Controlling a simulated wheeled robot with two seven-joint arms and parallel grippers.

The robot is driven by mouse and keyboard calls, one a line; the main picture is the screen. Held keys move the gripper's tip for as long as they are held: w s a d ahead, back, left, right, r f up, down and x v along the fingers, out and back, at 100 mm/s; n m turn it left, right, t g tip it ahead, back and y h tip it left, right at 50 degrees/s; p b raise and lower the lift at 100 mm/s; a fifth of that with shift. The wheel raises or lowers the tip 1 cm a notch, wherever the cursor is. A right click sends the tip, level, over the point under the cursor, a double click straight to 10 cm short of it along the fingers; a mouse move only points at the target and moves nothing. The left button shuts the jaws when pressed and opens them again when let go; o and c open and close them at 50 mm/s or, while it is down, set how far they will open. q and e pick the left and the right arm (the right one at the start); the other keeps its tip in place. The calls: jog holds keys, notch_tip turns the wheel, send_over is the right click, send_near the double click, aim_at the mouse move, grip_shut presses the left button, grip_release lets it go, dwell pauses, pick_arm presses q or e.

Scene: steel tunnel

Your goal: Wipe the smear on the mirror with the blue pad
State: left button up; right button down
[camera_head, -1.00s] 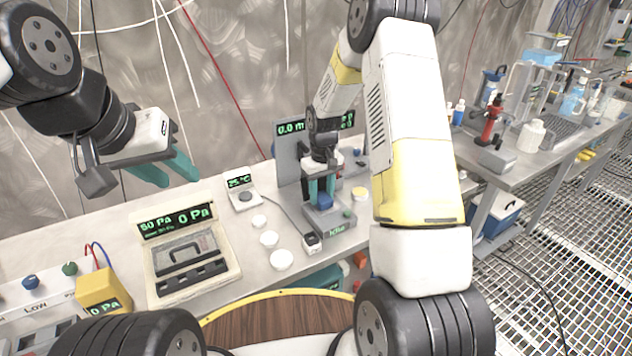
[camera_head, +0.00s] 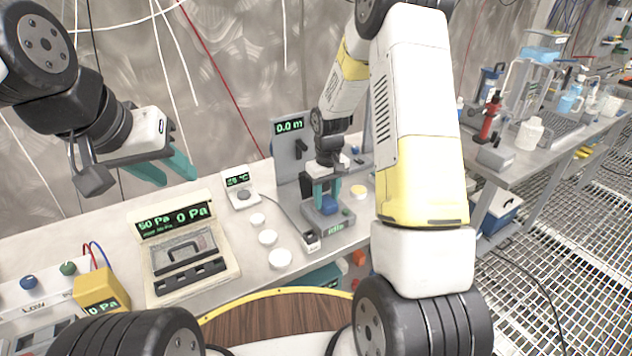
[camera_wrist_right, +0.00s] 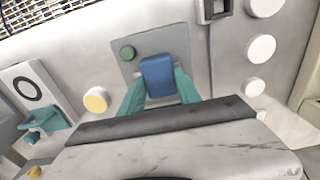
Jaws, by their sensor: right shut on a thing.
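The blue pad (camera_head: 328,206) is at a small grey station with a green "idle" display on the bench. My right gripper (camera_head: 326,196) points down there, its teal fingers on either side of the pad. In the right wrist view the blue pad (camera_wrist_right: 158,76) sits between the fingertips (camera_wrist_right: 158,94), over a grey plate with a green button. I cannot tell whether the pad is lifted clear of the plate. My left gripper (camera_head: 178,181) is open and empty above the bench's left part. I cannot make out the mirror or its smear.
A grey upright panel (camera_head: 287,150) with a "0.0 m" display stands behind the right gripper. White round discs (camera_head: 268,237), a pressure gauge box (camera_head: 181,250) and a yellow box (camera_head: 100,290) are to the left. A side bench (camera_head: 510,165) with bottles is at the right.

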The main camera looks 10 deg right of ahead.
aim_at(326, 199)
jog(key=shift+r, duration=0.15)
jog(key=shift+r, duration=2.9)
notch_tip(326, 199, up, 3)
